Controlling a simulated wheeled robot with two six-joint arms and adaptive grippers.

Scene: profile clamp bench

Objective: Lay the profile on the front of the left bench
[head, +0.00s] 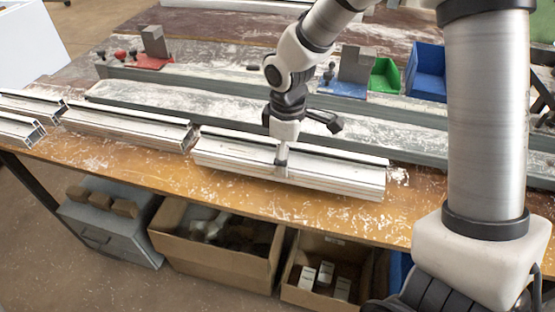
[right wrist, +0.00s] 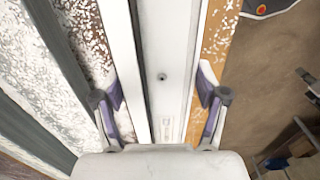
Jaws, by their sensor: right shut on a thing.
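A pale aluminium profile (head: 230,157) lies lengthwise along the wooden front strip of the bench (head: 400,222). My right gripper (head: 287,150) comes down over the profile near its middle and is shut on it, with one finger on the near face. In the right wrist view, my right gripper (right wrist: 162,100) has one finger on each side of the profile (right wrist: 165,50). I cannot tell whether the profile's underside touches the bench. My left gripper is not in view.
Another profile (head: 125,130) lies just left of the held one, their ends close together. More profiles (head: 18,130) lie farther left. Grey rails with a red clamp (head: 150,62) and a blue clamp (head: 342,89) run behind. Cardboard boxes (head: 225,257) stand below the bench edge. Bare wood shows at right.

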